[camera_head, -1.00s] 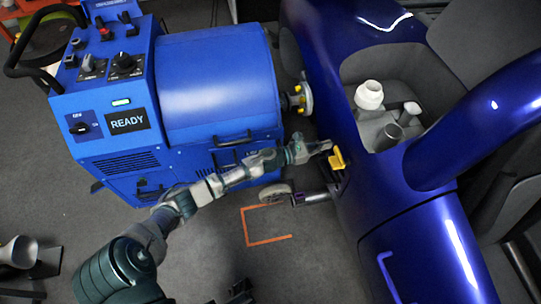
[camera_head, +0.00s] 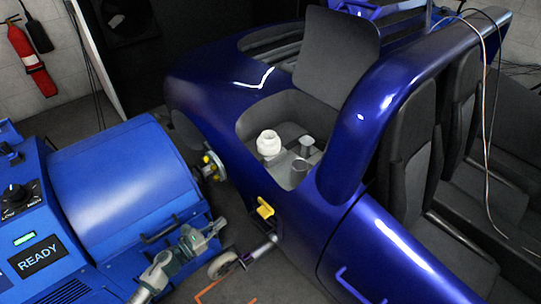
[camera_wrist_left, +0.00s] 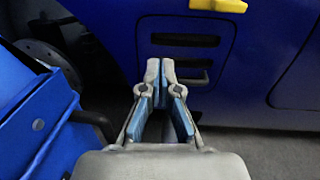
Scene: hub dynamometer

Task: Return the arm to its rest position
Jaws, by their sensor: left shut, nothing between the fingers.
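My left arm comes in from the bottom left in the head view. Its gripper (camera_head: 217,226) is in front of the blue machine's handle side, to the left of the car body. In the left wrist view the gripper's two fingers (camera_wrist_left: 160,75) are together with nothing between them. They point toward the car's blue side and its dark slots. A yellow handle (camera_head: 265,207) sticks out of the car side, apart from the gripper; it also shows at the top of the left wrist view (camera_wrist_left: 218,5). My right gripper is not in view.
The blue dynamometer (camera_head: 125,185) with a READY display stands close on the left. The blue car (camera_head: 235,120) fills the middle and right. A hub with yellow parts (camera_head: 212,166) lies between them. A small wheel (camera_head: 222,265) is below the gripper. Free floor there is narrow.

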